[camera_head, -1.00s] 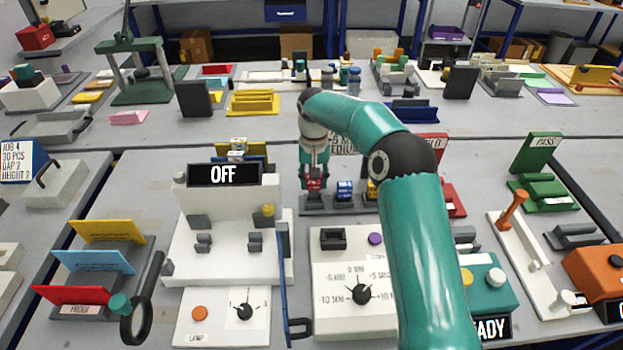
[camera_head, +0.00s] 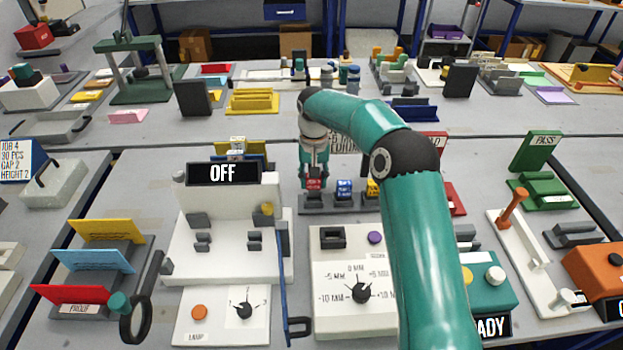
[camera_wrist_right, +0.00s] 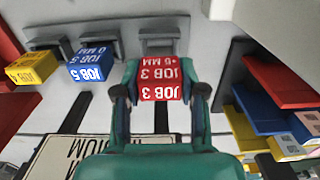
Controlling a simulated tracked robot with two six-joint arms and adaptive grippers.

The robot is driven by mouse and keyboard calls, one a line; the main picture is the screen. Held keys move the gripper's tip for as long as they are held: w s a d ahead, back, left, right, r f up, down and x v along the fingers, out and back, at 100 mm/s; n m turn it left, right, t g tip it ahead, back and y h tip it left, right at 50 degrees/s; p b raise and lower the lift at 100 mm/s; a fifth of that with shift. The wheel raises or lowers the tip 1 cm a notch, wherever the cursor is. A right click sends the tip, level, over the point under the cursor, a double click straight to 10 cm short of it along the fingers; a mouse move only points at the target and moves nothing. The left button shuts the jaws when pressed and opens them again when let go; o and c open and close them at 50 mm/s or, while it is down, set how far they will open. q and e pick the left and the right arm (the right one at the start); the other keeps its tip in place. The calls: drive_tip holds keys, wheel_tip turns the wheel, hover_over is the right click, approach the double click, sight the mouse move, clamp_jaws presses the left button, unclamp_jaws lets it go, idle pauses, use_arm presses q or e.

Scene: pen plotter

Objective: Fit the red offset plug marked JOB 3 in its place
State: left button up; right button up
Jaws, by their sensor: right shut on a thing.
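The red plug marked JOB 3 (camera_head: 314,184) is at the left end of the grey rack (camera_head: 343,208). In the right wrist view the red plug (camera_wrist_right: 163,78) shows its lettering upside down. My right gripper (camera_head: 314,172) is shut on it, with one finger on each side. I cannot tell whether the plug still touches the rack. A blue plug (camera_head: 344,188) and a yellow plug (camera_head: 373,188) stand beside it in the rack. A dark, square-rimmed socket (camera_head: 332,238) sits on the white dial panel (camera_head: 325,270) and looks empty. My left gripper is not in view.
A white machine with an OFF display (camera_head: 223,174) stands left of the rack. The black offset dial (camera_head: 361,292) and a purple button (camera_head: 376,237) are on the panel near the socket. My right arm hides part of the panel's right side. A blue-handled lever (camera_head: 284,280) runs along the panel's left.

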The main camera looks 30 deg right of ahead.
sight(313, 188)
drive_tip(key=shift+f+b, duration=0.9)
drive_tip(key=shift+f, duration=0.8)
drive_tip(key=o, duration=1.2)
wheel_tip(313, 188, up, 12)
drive_tip(key=shift+f, duration=0.1)
